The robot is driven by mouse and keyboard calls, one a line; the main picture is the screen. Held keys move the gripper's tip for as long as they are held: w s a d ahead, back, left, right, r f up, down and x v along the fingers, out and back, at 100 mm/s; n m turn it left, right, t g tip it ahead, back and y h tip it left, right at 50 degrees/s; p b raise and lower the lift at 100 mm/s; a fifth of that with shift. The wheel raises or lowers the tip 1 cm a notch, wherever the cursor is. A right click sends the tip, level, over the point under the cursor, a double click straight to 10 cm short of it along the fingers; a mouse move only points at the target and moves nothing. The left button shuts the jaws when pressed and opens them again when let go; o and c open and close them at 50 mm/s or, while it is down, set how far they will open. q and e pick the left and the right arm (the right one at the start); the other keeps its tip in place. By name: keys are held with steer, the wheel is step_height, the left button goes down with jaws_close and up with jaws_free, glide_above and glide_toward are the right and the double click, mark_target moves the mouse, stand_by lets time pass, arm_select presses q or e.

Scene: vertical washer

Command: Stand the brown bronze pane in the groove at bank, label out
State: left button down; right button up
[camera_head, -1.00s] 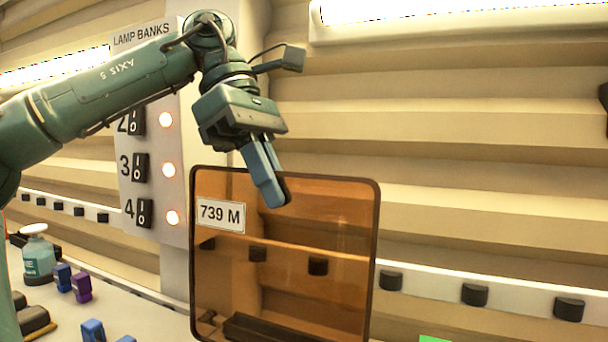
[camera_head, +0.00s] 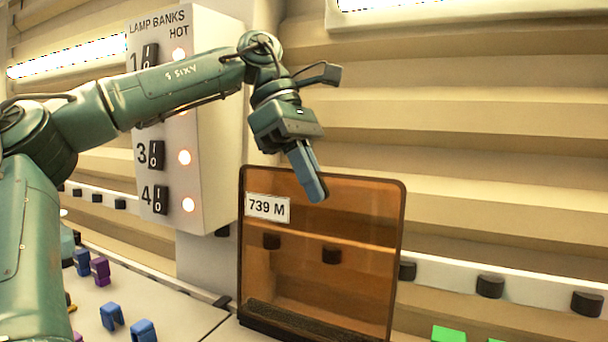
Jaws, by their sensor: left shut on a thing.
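The brown bronze pane (camera_head: 345,270) is a see-through amber sheet with a dark rim. It stands upright in the middle of the head view, with its white label "739 M" (camera_head: 267,207) at the upper left facing me. My left gripper (camera_head: 312,188) is shut on the pane's top edge from above. A dark bar or groove strip (camera_head: 275,318) shows at the pane's foot; I cannot tell whether the lower edge sits in it. My right gripper is not in view.
A white lamp bank box (camera_head: 217,150) with numbered switches and lit lamps stands behind my left arm. Blue clips (camera_head: 111,316) and a purple clip (camera_head: 100,270) lie on the bench at left. A white rail with black knobs (camera_head: 490,286) runs along the ribbed wall.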

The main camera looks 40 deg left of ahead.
arm_select(q)
steer(key=shift+w+a+f, duration=0.15)
steer(key=shift+w+a, duration=0.05)
steer(key=shift+w, duration=0.45)
steer(key=shift+w+a+f, duration=0.2)
steer(key=shift+w, duration=0.5)
steer(key=shift+w+a+f, duration=0.15)
steer(key=shift+w+a, duration=0.05)
steer(key=shift+w, duration=0.45)
steer(key=shift+s+d+f+b, duration=0.1)
steer(key=shift+f+b, duration=0.4)
steer(key=shift+f, duration=0.35)
stand_by(1.0)
steer(key=shift+f+b, duration=0.4)
steer(key=shift+f, duration=0.25)
stand_by(0.5)
steer(key=c, duration=1.5)
jaws_free()
steer(key=shift+s, duration=0.1)
steer(key=shift+c, duration=0.2)
steer(key=shift+f, duration=0.15)
